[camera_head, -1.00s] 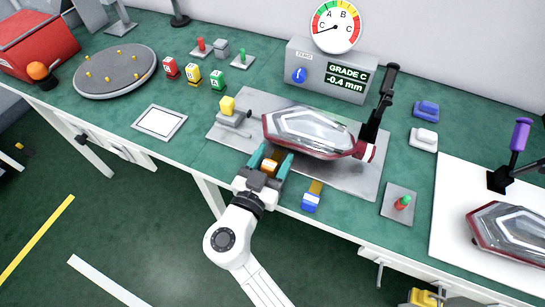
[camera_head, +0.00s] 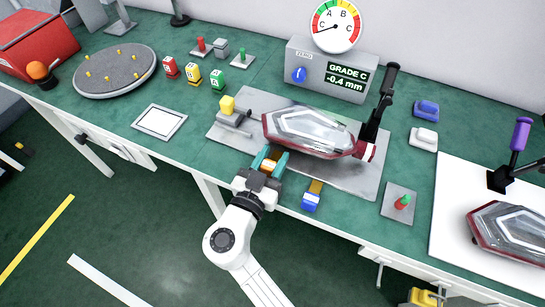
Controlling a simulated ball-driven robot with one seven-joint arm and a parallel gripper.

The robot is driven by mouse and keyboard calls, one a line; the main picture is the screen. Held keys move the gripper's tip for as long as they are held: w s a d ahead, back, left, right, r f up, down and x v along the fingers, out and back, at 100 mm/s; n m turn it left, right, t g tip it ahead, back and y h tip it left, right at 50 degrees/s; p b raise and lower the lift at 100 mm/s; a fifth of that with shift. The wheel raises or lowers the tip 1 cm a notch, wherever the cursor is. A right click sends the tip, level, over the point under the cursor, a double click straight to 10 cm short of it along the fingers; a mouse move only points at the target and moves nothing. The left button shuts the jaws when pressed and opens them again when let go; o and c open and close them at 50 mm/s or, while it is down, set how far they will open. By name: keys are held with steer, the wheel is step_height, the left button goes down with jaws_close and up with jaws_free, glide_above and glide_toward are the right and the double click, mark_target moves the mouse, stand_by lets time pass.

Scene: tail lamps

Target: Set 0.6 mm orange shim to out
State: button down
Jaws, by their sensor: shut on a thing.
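The orange shim (camera_head: 269,167) is at the front edge of the grey fixture plate (camera_head: 228,143), just below the left end of the tail lamp (camera_head: 308,133). My gripper (camera_head: 270,161) has its teal fingers on either side of the orange shim and is shut on it. The fingers hide part of the shim. A blue and white shim (camera_head: 311,201) with a gold strip sits to the right at the table's front edge.
A gauge box (camera_head: 331,70) reads "GRADE C -0.4 mm" behind the lamp. A black toggle clamp (camera_head: 376,115) stands at the lamp's right end. A yellow knob (camera_head: 227,105) is at left.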

mark_target(266, 172)
steer(key=shift+b+v, duration=0.75)
steer(key=shift+v, duration=1.35)
steer(key=c, duration=0.8)
jaws_free()
steer(key=shift+s, duration=0.1)
steer(key=shift+o, duration=0.2)
steer(key=shift+a, duration=0.1)
steer(key=b+v, duration=0.1)
steer(key=v, duration=0.9)
steer(key=shift+s, duration=0.4)
